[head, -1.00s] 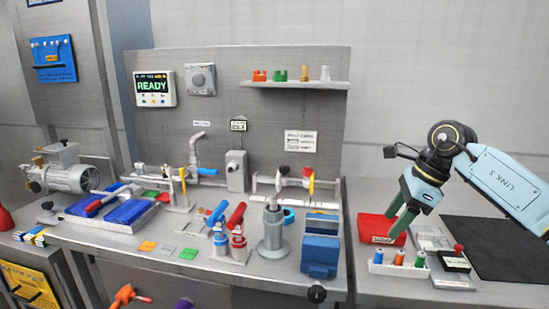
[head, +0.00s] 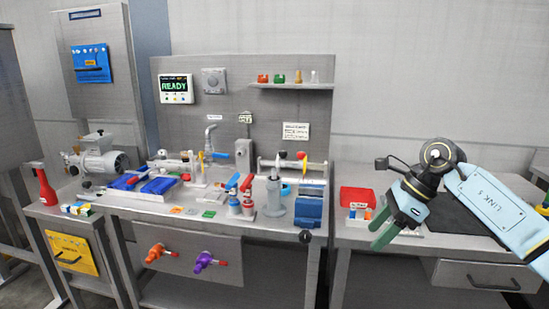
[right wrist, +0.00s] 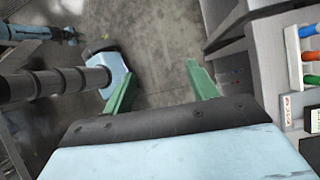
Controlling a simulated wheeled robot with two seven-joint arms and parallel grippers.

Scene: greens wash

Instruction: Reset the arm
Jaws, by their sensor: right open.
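My right gripper (head: 381,234) hangs on its pale blue arm in the right of the head view, in front of the right-hand bench. Its green fingers point down and to the left. In the right wrist view the two green fingers (right wrist: 160,85) stand apart with only the grey floor between them, so it is open and empty. My left gripper does not show in the head view.
The grey right bench (head: 350,237) bears a red bin (head: 357,196) and a black mat (head: 468,220). The middle bench holds a blue tray (head: 160,186), a grey cylinder (head: 274,200) and a blue box (head: 308,211). Orange (head: 155,252) and purple (head: 203,261) handles stick out in front.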

